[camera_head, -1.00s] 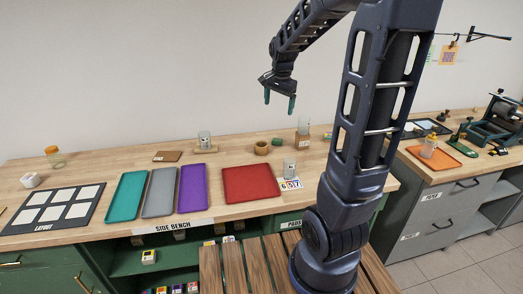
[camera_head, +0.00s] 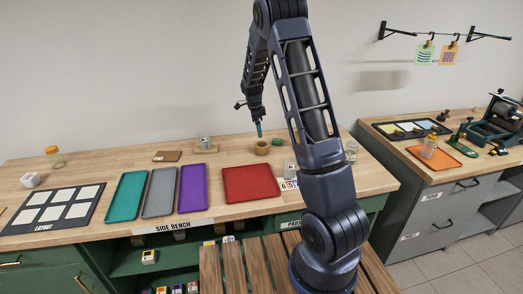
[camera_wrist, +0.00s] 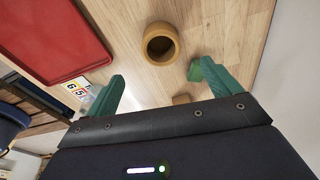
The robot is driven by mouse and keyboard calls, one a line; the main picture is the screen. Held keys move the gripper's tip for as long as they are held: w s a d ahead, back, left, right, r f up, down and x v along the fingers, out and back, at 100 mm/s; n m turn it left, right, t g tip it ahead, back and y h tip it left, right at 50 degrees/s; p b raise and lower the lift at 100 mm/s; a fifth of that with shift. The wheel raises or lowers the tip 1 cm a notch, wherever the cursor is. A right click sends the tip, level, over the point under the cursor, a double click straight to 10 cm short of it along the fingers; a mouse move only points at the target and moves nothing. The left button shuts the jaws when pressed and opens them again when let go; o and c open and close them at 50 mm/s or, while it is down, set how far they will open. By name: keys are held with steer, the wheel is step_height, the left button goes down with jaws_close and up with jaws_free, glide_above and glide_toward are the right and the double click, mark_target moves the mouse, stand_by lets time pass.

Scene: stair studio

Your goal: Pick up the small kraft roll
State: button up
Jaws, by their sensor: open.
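The small kraft roll (camera_head: 262,148) is a short brown ring-like cylinder with a dark hollow. It stands on the wooden side bench behind the red tray. In the wrist view the roll (camera_wrist: 161,43) lies beyond the fingertips, with bare wood around it. My gripper (camera_head: 258,130) points down just above the roll in the head view. In the wrist view my gripper (camera_wrist: 158,82) has its two green fingers wide apart, with nothing between them. The roll is apart from both fingers there.
A small green object (camera_head: 277,141) stands close to the roll's right. The red tray (camera_head: 250,183) is in front, with number cards (camera_head: 289,185) at its right. Purple, grey and teal trays lie further left.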

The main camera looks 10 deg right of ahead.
mark_target(262, 146)
steer(key=f, duration=0.4)
steer(key=d+f, duration=0.1)
steer(key=f, duration=0.6)
steer(key=shift+d+f, duration=0.3)
steer(key=c, duration=1.1)
